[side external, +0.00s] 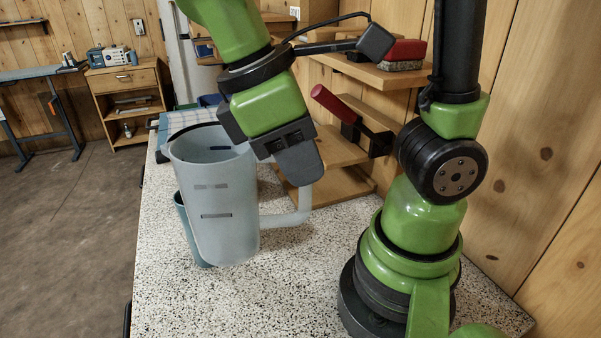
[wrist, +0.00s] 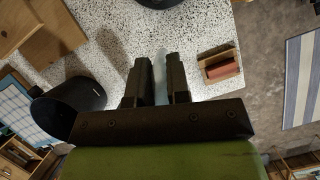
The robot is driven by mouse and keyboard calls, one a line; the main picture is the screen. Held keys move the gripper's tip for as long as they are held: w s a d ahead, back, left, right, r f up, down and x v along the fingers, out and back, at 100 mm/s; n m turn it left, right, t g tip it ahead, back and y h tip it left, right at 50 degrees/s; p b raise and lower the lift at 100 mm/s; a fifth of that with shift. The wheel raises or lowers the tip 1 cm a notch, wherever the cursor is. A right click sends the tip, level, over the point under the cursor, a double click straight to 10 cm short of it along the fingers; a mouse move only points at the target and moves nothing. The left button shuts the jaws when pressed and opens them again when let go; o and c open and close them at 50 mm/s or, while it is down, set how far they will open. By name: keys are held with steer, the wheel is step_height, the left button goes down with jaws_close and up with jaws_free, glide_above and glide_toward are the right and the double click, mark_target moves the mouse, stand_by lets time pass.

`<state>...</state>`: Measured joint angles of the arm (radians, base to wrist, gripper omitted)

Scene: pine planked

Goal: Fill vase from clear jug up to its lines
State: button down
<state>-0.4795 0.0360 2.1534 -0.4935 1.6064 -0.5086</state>
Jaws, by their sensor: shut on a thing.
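The clear jug (side external: 232,178) is frosted and pale blue-grey, with its handle at the right. It looks nearly upright, and I cannot tell whether its base touches the counter. My gripper (side external: 302,178) is shut on the jug's handle. In the wrist view my gripper (wrist: 156,83) has a pale strip of handle (wrist: 160,66) between its fingers. A teal vessel (side external: 186,226), likely the vase, stands behind the jug at its lower left, mostly hidden. Short dark dashes show on the jug's side; I cannot tell whose they are. The liquid level is not clear.
A dark open vessel (wrist: 66,108) shows in the wrist view, near a checked cloth (wrist: 28,92). A small box with a red block (wrist: 220,68) lies near the counter edge. Wooden shelves (side external: 335,155) with a red-handled tool stand behind. The speckled counter (side external: 260,300) is clear in front.

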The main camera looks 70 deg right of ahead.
steer(key=shift+r, duration=0.5)
steer(key=shift+w+a+r+m, duration=0.15)
steer(key=shift+w+m, duration=0.35)
steer(key=w+d+m+t+y, duration=0.1)
steer(key=w+d+m+y, duration=0.2)
steer(key=w+m, duration=0.5)
steer(key=w+d+f+m+y, duration=0.1)
steer(key=w+d+m+y, duration=0.2)
steer(key=w+m, duration=0.6)
steer(key=w+d, duration=0.1)
steer(key=w, duration=0.3)
steer(key=shift+w+f+t, duration=0.15)
steer(key=shift+f+t, duration=0.1)
steer(key=shift+t, duration=0.15)
steer(key=shift+a, duration=0.1)
steer(key=s+a+f+t+h, duration=0.2)
steer(key=a+f+t+h, duration=0.1)
steer(key=f+h, duration=0.3)
steer(key=shift+a+t+h, duration=0.15)
steer(key=shift+t+h, duration=0.65)
steer(key=shift+h, duration=0.2)
steer(key=shift+w+d+f+t+h, duration=0.15)
steer(key=shift+d+f+t+h, duration=0.2)
steer(key=shift+f+h, duration=0.3)
